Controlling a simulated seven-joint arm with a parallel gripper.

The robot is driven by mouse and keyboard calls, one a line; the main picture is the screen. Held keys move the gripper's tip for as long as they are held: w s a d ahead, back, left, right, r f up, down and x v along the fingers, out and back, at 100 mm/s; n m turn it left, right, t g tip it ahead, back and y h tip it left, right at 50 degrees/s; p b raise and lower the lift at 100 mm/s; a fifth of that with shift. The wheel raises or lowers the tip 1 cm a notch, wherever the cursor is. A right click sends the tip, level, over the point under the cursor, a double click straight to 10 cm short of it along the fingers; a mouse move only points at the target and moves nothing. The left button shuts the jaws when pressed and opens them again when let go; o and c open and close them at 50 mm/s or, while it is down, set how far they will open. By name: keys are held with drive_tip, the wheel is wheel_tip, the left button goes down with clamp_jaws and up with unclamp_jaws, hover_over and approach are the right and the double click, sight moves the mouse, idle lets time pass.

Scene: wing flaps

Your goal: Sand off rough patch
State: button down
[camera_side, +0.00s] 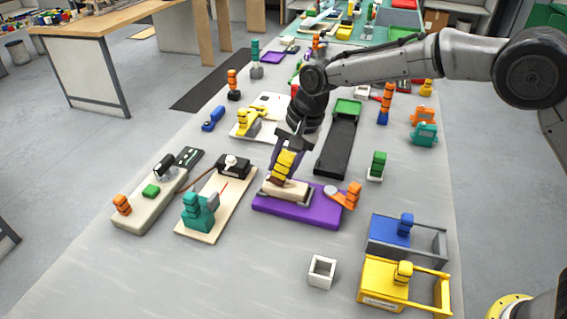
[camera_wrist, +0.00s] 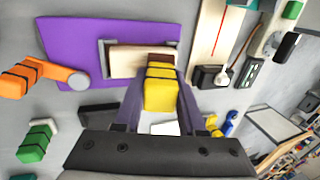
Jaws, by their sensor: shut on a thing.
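A purple board (camera_side: 325,213) holds a pale wooden block (camera_side: 295,187) set in a grey bracket; the block also shows in the wrist view (camera_wrist: 128,62). My gripper (camera_side: 283,157) is shut on a yellow handle (camera_side: 287,164) with dark bands, seen between the fingers in the wrist view (camera_wrist: 160,90). A brown part (camera_wrist: 160,59) shows at the handle's far end, over or against the right part of the wooden block. I cannot tell whether it touches the block. A rough patch cannot be made out; the handle and fingers cover part of the block.
An orange banded handle with a grey round end (camera_side: 350,195) lies at the board's right edge. A wooden plank with a teal piece (camera_side: 200,212) stands to the left. Blue (camera_side: 388,234) and yellow (camera_side: 385,285) holders stand front right. A white open box (camera_side: 321,271) is in front.

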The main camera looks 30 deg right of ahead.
drive_tip(key=shift+f, duration=0.6)
idle(2.9)
drive_tip(key=shift+s+d, duration=0.45)
drive_tip(key=shift+s, duration=0.05)
drive_tip(key=shift+w+a+r, duration=0.15)
drive_tip(key=shift+w+a, duration=0.75)
drive_tip(key=shift+s+d, duration=0.45)
drive_tip(key=shift+d, duration=0.05)
drive_tip(key=shift+s+d, duration=0.4)
drive_tip(key=shift+w+a, duration=0.85)
drive_tip(key=shift+a, duration=0.05)
drive_tip(key=shift+s+d, duration=0.45)
